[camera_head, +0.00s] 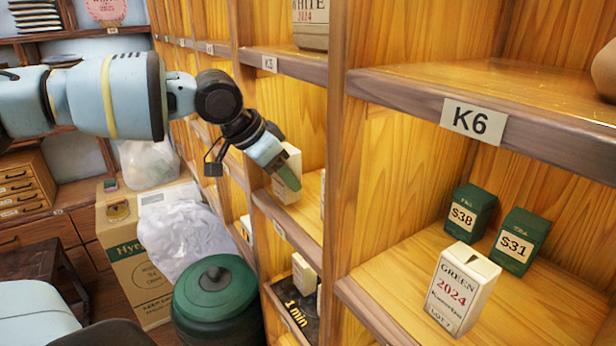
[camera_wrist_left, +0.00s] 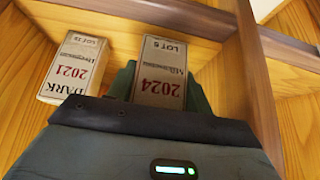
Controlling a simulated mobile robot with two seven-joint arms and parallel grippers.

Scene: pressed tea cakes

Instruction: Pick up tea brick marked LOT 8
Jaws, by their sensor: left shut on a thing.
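My left gripper (camera_head: 284,172) reaches from the left into a shelf compartment. It is shut on a pale tea brick (camera_head: 293,160), which shows just behind a green finger. In the left wrist view, the fingers of my left gripper (camera_wrist_left: 160,100) lie on both sides of this brick (camera_wrist_left: 160,78). Its label reads 2024 and a lot number, upside down; the digit is too small to be sure of. A second brick (camera_wrist_left: 75,68), marked DARK 2021, stands beside it, apart from the fingers. My right gripper is not in view.
A wooden divider (camera_head: 345,150) stands right of my gripper. A dark green drum (camera_head: 214,300) stands below.

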